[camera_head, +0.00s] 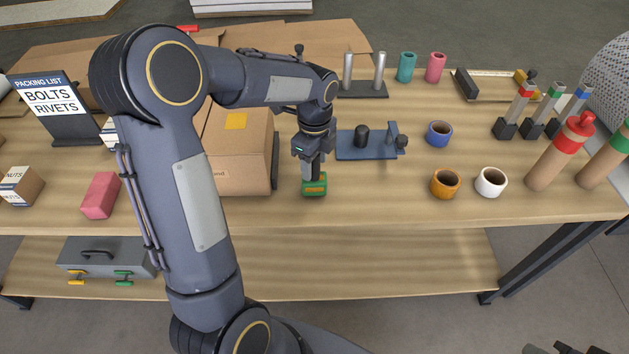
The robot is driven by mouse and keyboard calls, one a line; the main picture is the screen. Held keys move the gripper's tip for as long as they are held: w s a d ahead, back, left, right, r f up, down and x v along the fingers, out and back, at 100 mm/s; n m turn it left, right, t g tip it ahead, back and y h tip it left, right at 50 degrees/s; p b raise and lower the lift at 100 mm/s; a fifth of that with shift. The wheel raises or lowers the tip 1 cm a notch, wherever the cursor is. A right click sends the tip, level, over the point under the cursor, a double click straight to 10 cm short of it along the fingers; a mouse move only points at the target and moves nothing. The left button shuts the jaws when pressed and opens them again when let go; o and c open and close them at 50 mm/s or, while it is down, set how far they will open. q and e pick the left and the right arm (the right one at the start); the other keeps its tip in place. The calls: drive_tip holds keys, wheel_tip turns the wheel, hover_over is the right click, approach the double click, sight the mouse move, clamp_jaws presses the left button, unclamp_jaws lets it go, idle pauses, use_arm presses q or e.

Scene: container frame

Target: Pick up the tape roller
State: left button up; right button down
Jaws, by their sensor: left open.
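My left gripper (313,176) points straight down over the table, between the cardboard box and the blue plate. It is open, and its fingertips are at the top of a small green block-like item with an orange-yellow face (314,188). This item may be the tape roller, but its shape is partly hidden by the fingers. I cannot tell whether the fingers touch it. It appears to rest on the tabletop. Dark parts at the bottom right edge look like my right gripper (572,349); they are cut off and their opening cannot be made out.
A cardboard box (240,165) stands close left of the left gripper. A blue plate (350,150) with a black cylinder lies just right. Orange (445,184), white (491,182) and blue (439,134) cups stand further right. The wooden table (380,200) is clear in front.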

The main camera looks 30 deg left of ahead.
use_arm(q)
drive_tip(key=shift+f, duration=0.1)
drive_tip(key=c, duration=0.9)
drive_tip(key=shift+c, duration=0.7)
